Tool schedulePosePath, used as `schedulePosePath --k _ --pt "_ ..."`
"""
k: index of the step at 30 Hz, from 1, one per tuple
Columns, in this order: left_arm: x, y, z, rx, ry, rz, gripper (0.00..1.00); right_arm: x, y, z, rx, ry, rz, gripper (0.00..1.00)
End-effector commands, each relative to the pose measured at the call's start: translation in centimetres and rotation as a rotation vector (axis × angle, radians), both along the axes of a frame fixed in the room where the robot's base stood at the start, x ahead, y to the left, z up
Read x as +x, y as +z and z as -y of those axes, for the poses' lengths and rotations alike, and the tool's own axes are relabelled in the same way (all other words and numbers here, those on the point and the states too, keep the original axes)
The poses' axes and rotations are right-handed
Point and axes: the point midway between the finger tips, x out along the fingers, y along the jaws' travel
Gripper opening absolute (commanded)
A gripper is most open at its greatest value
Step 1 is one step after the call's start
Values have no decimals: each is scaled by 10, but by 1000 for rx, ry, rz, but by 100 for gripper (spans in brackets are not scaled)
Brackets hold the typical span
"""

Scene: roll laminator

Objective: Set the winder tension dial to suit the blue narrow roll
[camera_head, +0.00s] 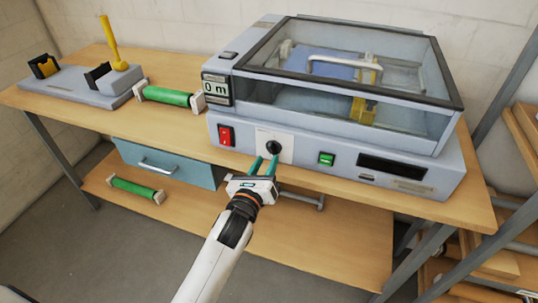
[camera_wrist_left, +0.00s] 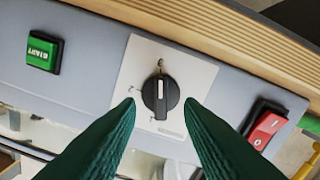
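The black tension dial (camera_head: 273,148) sits on a pale square plate on the front of the laminator (camera_head: 335,165). My left gripper (camera_head: 265,165) is open in front of the dial. Its two green fingertips (camera_wrist_left: 160,108) stand on either side of the dial, apart from it as far as I can tell. A blue sheet or roll (camera_head: 330,62) shows under the clear lid. My right gripper is not in view.
A red switch (camera_head: 226,134) is left of the dial and a green START button (camera_head: 327,159) right of it. Green rolls lie on the bench (camera_head: 168,96) and lower shelf (camera_head: 135,188). A stand with a yellow lever (camera_head: 110,45) is at the left.

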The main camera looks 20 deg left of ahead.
Motion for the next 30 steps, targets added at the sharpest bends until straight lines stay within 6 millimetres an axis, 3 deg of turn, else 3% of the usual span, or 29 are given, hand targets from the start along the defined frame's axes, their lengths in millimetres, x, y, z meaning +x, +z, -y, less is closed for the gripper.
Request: schedulePosePath --k 6,17,23,30 --pt "26 0 1 -1 0 0 34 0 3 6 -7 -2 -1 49" --pt "31 -1 1 -1 0 -1 34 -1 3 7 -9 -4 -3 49" --pt "31 -1 1 -1 0 -1 3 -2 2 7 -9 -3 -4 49" --pt "30 0 1 -7 0 -1 0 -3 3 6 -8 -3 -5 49"
